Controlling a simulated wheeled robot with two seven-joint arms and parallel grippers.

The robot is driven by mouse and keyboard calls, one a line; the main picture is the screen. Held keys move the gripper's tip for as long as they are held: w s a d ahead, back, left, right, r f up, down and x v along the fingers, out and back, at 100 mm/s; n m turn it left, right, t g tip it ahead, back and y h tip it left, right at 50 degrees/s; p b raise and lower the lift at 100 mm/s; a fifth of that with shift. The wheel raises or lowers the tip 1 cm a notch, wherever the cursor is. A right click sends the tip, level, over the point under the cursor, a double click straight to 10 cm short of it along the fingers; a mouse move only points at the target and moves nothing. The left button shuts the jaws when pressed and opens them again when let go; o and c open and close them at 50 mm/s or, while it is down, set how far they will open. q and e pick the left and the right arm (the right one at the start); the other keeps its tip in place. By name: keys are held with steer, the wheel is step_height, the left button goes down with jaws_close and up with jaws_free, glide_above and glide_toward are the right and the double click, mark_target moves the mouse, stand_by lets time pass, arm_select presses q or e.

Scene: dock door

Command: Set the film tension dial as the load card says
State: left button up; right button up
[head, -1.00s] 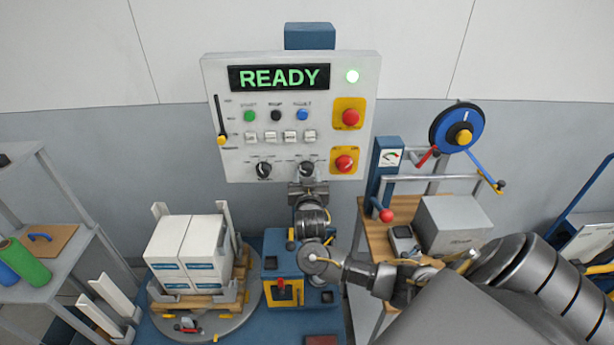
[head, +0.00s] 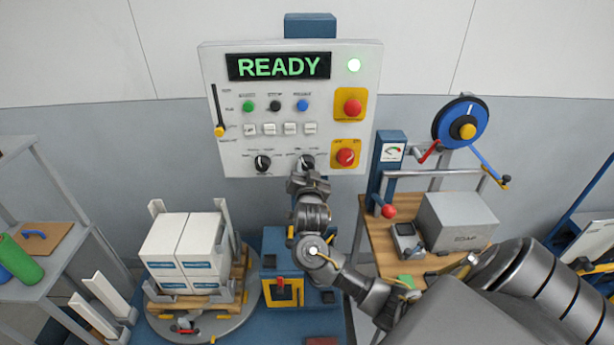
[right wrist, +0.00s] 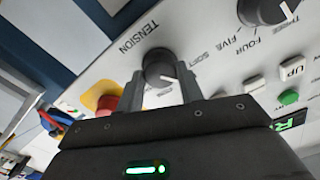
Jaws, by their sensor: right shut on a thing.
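The film tension dial (head: 307,161) is the right black knob low on the white control panel. It shows close up in the right wrist view (right wrist: 160,67), beside the word TENSION, with a white pointer mark. SOFT is printed nearby; other setting words are hidden or unreadable. My right gripper (head: 306,176) reaches up to the dial from below. In the right wrist view my right gripper (right wrist: 162,82) has a finger on each side of the dial and is shut on it. My left gripper is not in view. I cannot make out a load card.
A similar black knob (head: 262,163) sits left of the dial. A red knob on a yellow plate (head: 346,157) is close on the right, with a red button (head: 352,107) above. The display (head: 279,66) reads READY. Boxes (head: 184,254) stand on a pallet below left.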

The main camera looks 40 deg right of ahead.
steer(key=m+b, duration=0.1)
steer(key=m, duration=0.1)
steer(key=m+b, duration=0.3)
steer(key=shift+f+m+b, duration=0.3)
steer(key=shift+m+b, duration=0.1)
steer(key=m+b, duration=0.2)
steer(key=m, duration=0.1)
steer(key=shift+b, duration=0.4)
steer(key=shift+r+m+b, duration=0.2)
steer(key=shift+m+b, duration=0.75)
steer(key=shift+m, duration=0.35)
steer(key=o, duration=1)
steer(key=shift+r, duration=0.15)
